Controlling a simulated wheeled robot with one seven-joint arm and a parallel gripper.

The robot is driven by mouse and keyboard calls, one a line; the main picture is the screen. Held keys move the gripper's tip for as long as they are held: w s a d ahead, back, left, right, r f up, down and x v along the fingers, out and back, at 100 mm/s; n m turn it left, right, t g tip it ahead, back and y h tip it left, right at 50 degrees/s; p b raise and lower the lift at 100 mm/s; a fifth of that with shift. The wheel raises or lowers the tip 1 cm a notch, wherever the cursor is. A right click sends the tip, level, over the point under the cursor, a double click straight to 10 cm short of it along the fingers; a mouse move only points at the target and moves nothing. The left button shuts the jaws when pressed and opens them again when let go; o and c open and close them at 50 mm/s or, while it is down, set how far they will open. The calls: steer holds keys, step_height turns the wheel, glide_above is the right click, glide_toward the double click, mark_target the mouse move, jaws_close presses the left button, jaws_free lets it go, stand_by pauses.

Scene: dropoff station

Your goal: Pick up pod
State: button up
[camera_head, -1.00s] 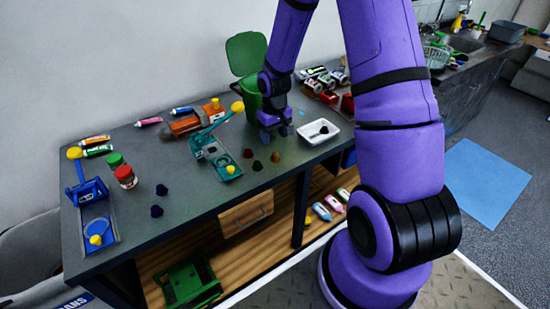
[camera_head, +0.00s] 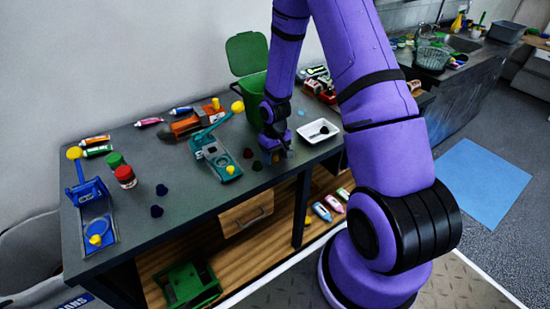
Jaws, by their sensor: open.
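Several small pods lie on the dark grey table. A dark red pod (camera_head: 247,153) and a dark green pod (camera_head: 257,165) lie just left of my gripper (camera_head: 281,155). An orange-brown pod (camera_head: 275,159) is right at the fingers and partly hidden by them. My gripper is open and low over the table, pointing down. I cannot tell whether the fingers are around the orange-brown pod or beside it. Two dark blue pods (camera_head: 157,211) lie farther left. A dark pod (camera_head: 324,130) lies in a white tray (camera_head: 309,138) to the right of my gripper.
A teal lever press (camera_head: 213,157) stands left of my gripper, and a blue one (camera_head: 97,205) stands at the table's left end. A green bin (camera_head: 246,55) with its lid open is behind. The table's front middle is clear.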

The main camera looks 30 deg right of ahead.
steer(key=shift+c, duration=0.2)
steer(key=c, duration=0.8)
steer(key=shift+r, duration=0.1)
